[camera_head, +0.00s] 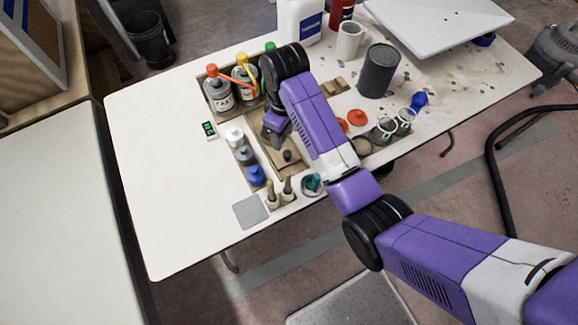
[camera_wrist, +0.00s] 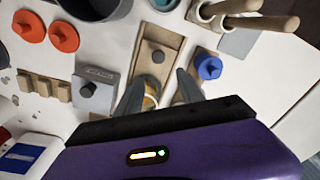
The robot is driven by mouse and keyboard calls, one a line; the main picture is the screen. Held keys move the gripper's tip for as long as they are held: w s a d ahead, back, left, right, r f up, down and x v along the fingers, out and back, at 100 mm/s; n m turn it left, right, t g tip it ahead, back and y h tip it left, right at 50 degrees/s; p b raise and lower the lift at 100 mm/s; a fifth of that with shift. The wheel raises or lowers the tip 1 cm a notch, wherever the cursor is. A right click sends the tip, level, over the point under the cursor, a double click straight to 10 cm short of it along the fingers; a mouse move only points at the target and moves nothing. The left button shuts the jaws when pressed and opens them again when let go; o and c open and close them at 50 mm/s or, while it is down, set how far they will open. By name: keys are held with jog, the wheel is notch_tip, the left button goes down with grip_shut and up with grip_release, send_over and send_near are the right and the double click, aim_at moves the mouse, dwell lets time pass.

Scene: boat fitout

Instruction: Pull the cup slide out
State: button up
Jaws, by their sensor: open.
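What looks like the cup slide is a long wooden piece (camera_head: 292,168) with a small dark knob, near the middle of the white table. In the wrist view the wooden piece (camera_wrist: 151,39) lies just beyond my fingertips, with its knob (camera_wrist: 157,57) ahead of the gap between them. A round cup-like rim (camera_wrist: 150,101) shows between the fingers, partly hidden by them. My gripper (camera_wrist: 160,80) is open, its two fingers apart with nothing held. In the head view my gripper (camera_head: 272,138) is over the wooden piece's upper left part, and my arm hides its right side.
A grey block with a knob (camera_wrist: 96,76) stands left of the slide, and a blue-topped piece (camera_wrist: 208,67) stands right. Bottles (camera_head: 219,95), a dark cylinder (camera_head: 378,72) and glass jars (camera_head: 383,130) crowd around. The table's left side is clear.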

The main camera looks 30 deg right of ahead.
aim_at(287, 153)
jog(key=shift+s+d+f+m, duration=0.2)
jog(key=shift+s+f+m, duration=0.25)
jog(key=shift+m, duration=0.05)
jog(key=shift+f+m, duration=0.15)
jog(key=shift+m, duration=0.25)
jog(key=shift+f, duration=3.8)
jog(key=shift+s, duration=0.1)
grip_shut()
